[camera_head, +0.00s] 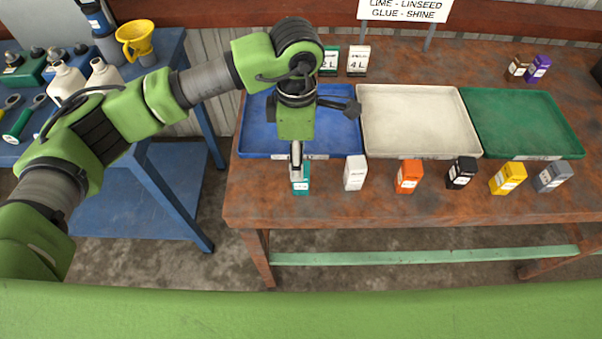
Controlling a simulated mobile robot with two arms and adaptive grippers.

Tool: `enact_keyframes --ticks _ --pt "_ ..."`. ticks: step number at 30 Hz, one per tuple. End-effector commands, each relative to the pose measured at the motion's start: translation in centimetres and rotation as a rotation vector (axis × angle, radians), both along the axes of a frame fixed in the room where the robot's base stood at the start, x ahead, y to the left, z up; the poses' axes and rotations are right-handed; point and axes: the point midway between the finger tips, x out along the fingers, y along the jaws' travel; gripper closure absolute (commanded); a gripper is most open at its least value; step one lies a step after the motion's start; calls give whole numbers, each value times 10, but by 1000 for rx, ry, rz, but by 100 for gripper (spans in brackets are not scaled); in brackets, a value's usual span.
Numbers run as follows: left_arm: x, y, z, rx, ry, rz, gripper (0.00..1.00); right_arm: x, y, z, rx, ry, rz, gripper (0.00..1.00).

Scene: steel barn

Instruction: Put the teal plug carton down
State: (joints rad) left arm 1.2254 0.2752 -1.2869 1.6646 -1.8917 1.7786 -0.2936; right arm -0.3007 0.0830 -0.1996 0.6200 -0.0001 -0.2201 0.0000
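The teal plug carton (302,186) is upright at the front edge of the table, in front of the blue tray (253,140). My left gripper (296,164) points down right at the carton, and a grey finger covers part of its upper side. The fingers are seen edge-on, so I cannot tell whether they are closed on the carton or just around it. Whether the carton's base touches the table is also unclear. My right gripper is not in view.
A white carton (355,173), an orange carton (408,177), a black carton (461,173), a yellow carton (507,178) and a grey carton (551,177) stand along the front edge. A cream tray (420,122) and a green tray (523,123) lie behind them, empty.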

Motion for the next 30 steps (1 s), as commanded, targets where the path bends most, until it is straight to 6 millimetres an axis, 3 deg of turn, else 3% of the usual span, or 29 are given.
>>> enact_keyframes --ticks 8,16,24,25,30 --pt "1 -3 -20 1 5 0 53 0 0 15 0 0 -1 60" --pt "6 -7 -56 0 3 1 53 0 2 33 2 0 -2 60" --pt "6 -8 -62 -2 0 -1 53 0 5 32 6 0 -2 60" --pt "6 -7 -62 -2 0 -1 55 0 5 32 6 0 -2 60" --pt "6 -7 -62 -2 0 -1 95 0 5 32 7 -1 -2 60"
